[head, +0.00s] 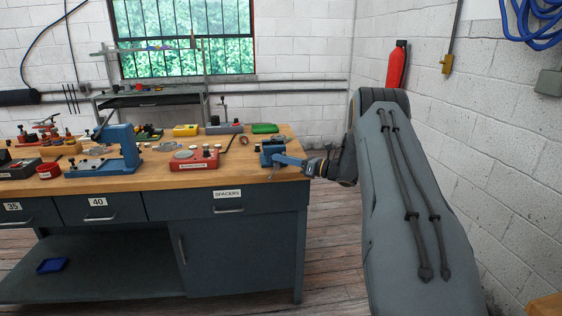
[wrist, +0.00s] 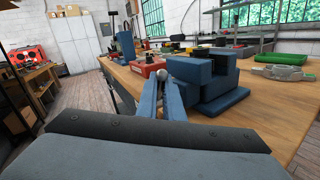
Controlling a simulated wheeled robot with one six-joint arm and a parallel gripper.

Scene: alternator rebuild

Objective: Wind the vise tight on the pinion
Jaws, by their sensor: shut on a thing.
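The small blue vise (head: 270,148) stands at the right end of the wooden bench top. It is large in the wrist view (wrist: 215,80), just right of my fingers. My gripper (head: 280,160) reaches in from the right, low against the vise's near right side. In the wrist view my gripper (wrist: 161,82) has its two blue fingers closed around the vise handle, whose grey ball end (wrist: 161,74) shows between the tips. A thin part of the handle (head: 273,173) hangs below the fingers in the head view. I cannot make out the pinion in either view.
The bench's right edge lies under my gripper. A brick wall (head: 480,130) stands right of my arm.

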